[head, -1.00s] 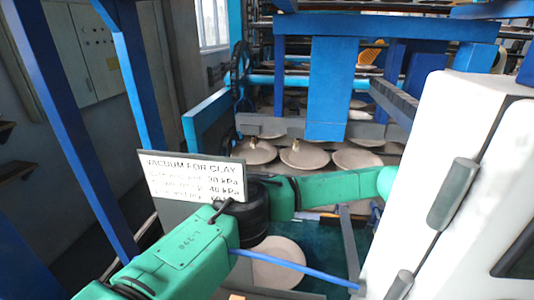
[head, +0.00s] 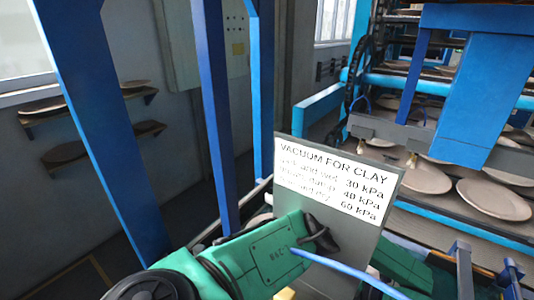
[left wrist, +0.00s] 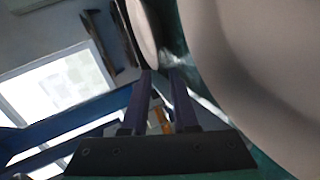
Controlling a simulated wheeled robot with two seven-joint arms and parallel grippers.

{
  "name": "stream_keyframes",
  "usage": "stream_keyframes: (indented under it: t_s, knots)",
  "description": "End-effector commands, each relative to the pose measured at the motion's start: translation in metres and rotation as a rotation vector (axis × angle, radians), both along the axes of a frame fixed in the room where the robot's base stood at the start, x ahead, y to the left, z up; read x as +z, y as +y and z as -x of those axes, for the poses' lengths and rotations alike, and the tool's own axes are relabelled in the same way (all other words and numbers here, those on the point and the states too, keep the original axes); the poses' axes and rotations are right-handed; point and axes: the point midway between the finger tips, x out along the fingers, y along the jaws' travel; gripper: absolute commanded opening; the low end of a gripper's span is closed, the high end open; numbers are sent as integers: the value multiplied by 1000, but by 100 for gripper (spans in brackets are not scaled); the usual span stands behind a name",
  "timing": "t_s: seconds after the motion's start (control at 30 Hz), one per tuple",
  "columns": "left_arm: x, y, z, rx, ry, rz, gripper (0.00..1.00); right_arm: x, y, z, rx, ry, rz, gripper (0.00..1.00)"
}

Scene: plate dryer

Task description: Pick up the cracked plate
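Several pale round plates lie on the dryer rack at the right of the head view, including a near one (head: 495,198) and one to its left (head: 425,178). I cannot make out a crack on any of them. In the left wrist view, my left gripper (left wrist: 161,73) has its two dark fingers apart, with nothing visible held between them. A large pale rounded surface (left wrist: 265,60), possibly a plate, fills the right side close by. A smaller pale disc edge (left wrist: 143,32) shows beyond the fingertips. Neither gripper shows in the head view.
A sign reading "VACUUM FOR CLAY" (head: 335,180) stands in front of the rack. Blue posts (head: 215,110) rise at the left. Wall shelves hold plates, one dark (head: 62,153). A blue hose (head: 335,265) crosses low. Floor between posts and wall is clear.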

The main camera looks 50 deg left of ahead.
Motion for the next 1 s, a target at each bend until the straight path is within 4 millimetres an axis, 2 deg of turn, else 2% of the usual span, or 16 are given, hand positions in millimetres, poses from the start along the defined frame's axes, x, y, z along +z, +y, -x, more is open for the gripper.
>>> stream_keyframes:
  t_s: [0.07,0.2,0.3,0.43,0.57,0.63,0.87,0.9,0.97,1.0]
  knots:
    - [-4,17,5,6,5,3,27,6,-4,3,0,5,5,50]
    - [-13,51,12,4,3,2,27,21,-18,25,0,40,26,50]
    - [-22,68,15,3,3,3,27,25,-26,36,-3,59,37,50]
    - [-26,83,18,3,2,3,27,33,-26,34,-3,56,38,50]
    - [-31,107,24,2,3,4,27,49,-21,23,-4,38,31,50]
    - [-39,117,25,2,3,5,27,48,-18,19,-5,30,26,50]
    - [-44,123,26,0,2,6,27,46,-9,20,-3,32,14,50]
    - [-44,123,26,0,2,6,23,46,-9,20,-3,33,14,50]
    - [-44,123,26,0,2,6,0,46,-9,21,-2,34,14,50]
    - [-44,123,26,0,2,6,0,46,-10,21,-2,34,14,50]
